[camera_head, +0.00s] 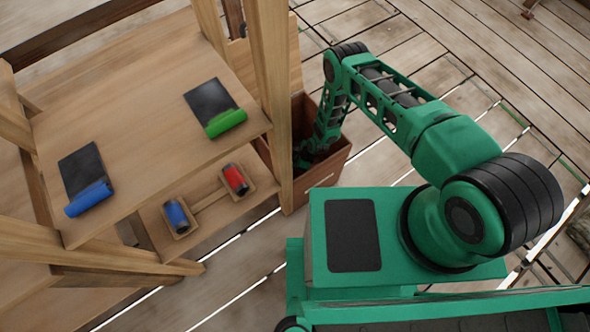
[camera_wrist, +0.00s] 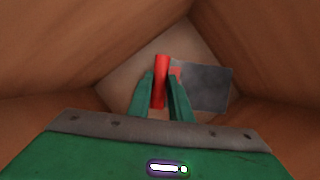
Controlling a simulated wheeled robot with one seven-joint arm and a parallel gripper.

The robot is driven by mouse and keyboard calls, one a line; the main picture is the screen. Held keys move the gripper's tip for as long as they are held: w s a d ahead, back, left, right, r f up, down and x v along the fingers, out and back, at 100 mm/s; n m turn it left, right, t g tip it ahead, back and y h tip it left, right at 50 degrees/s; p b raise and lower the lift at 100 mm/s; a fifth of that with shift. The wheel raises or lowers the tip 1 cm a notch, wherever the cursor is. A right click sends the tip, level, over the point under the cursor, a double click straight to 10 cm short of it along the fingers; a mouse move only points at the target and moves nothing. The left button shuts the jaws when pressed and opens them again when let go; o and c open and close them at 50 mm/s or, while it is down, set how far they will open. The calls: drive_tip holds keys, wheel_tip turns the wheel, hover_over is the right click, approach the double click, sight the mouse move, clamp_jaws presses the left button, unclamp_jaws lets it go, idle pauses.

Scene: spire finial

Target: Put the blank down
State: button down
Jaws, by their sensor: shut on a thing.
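The blank shows in the wrist view as a red bar (camera_wrist: 161,68) with a flat dark grey plate (camera_wrist: 207,89) to its right. My gripper (camera_wrist: 161,84) has its two green fingers on either side of the red bar and is shut on it. In the head view my gripper (camera_head: 304,154) reaches down inside a brown wooden box (camera_head: 322,177) beside the shelf. The blank cannot be made out in the head view. The box's walls surround the fingers in the wrist view. Whether the plate touches the box floor I cannot tell.
The wooden shelf (camera_head: 143,120) left of the box bears a dark plate with a green bar (camera_head: 225,123) and another with a blue bar (camera_head: 88,198). A lower board holds a red cylinder (camera_head: 235,179) and a blue one (camera_head: 177,216). A shelf post (camera_head: 273,90) stands close beside the box.

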drive_tip(key=shift+f, duration=2.3)
drive_tip(key=shift+f, duration=0.2)
drive_tip(key=shift+f, duration=0.3)
drive_tip(key=shift+f, duration=0.1)
drive_tip(key=c, duration=1.6)
unclamp_jaws()
drive_tip(key=v, duration=0.8)
drive_tip(key=shift+a, duration=0.2)
drive_tip(key=shift+d+r, duration=0.1)
drive_tip(key=shift+r, duration=0.3)
